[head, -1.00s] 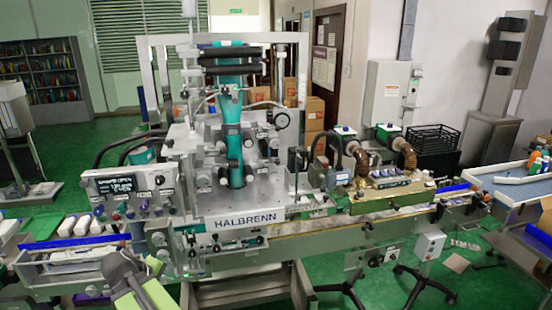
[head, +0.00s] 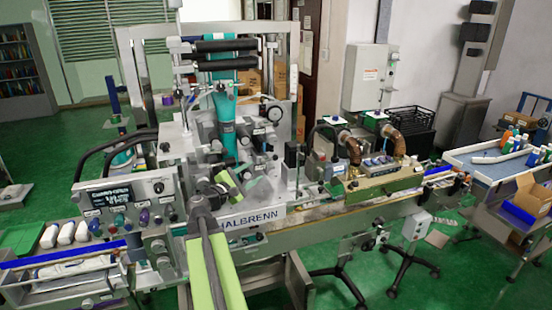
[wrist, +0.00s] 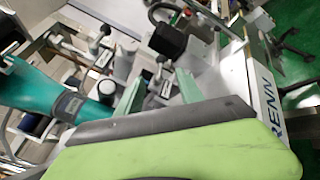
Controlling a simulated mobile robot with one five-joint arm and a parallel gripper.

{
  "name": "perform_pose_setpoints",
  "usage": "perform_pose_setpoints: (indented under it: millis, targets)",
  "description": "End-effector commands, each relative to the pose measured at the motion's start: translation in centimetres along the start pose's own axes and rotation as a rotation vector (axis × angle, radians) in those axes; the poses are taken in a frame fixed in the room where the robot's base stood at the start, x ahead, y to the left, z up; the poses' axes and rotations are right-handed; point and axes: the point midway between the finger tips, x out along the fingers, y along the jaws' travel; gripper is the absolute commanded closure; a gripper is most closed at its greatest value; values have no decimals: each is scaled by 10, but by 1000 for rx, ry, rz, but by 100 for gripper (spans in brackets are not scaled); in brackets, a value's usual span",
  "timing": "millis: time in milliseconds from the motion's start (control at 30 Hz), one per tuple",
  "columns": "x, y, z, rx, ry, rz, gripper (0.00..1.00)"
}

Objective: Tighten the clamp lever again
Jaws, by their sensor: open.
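The labelling machine (head: 250,222), lettered HALBRENN, stands ahead in the head view, with a teal sleeve web (head: 224,128) running down its middle. My gripper (head: 236,180) is in front of its middle station, partly hidden by my green arm. In the wrist view my open gripper (wrist: 160,86) has its two fingers apart with machine parts behind, and nothing is seen held. Small black-handled parts (wrist: 103,30) show beyond the fingers. I cannot tell which one is the clamp lever or how it is set. My green link covers the lower wrist view.
A control panel (head: 128,200) with a display and knobs stands left of my arm. Brown heater ducts (head: 345,145) rise at right. A cardboard box (head: 531,193) sits at far right.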

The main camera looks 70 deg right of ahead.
Motion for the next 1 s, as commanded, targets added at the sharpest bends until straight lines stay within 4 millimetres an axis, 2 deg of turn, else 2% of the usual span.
perform_pose_setpoints:
  millis: [33, 300, 500, 700, 967, 1000]
  targets:
    - [16, 0, -1, 1, -4, -4, 56]
    - [88, -2, 2, 2, -7, -8, 56]
    - [130, -3, 2, 2, -7, -8, 56]
    - [148, -4, 4, 2, -6, -7, 56]
    - [149, -4, 4, 2, -6, -8, 56]
    - [149, -4, 4, 2, -6, -8, 58]
